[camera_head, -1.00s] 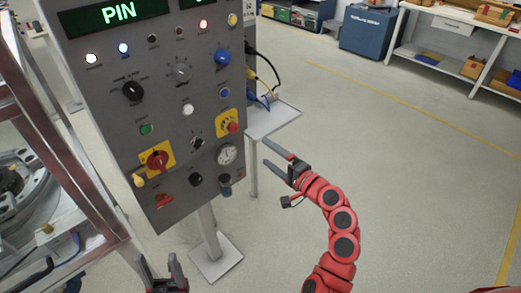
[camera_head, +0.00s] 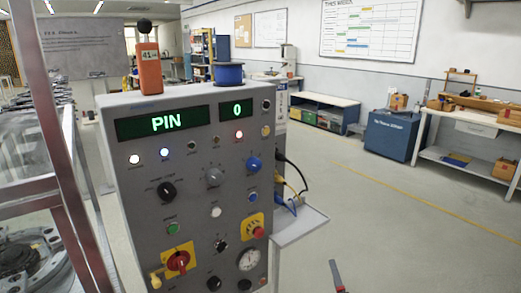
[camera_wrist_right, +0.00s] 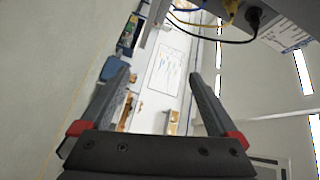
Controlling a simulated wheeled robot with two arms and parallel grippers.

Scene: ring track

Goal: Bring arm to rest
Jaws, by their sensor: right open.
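My right gripper (camera_wrist_right: 159,74) is open and empty in the right wrist view, its two dark fingers spread wide with red parts at their bases. In the head view only a fingertip of the right gripper (camera_head: 337,276) shows at the bottom edge, right of the grey control panel (camera_head: 143,215) and apart from it. The rest of the right arm is out of the head view. My left gripper is not in view.
The panel has a green "PIN" display (camera_head: 163,124), knobs and lights. A small side shelf (camera_head: 300,226) with cables (camera_head: 291,181) juts from its right. A metal frame (camera_head: 62,130) stands at left. Open floor (camera_head: 400,235) lies right, before a blue cabinet (camera_head: 391,136) and workbench (camera_head: 470,117).

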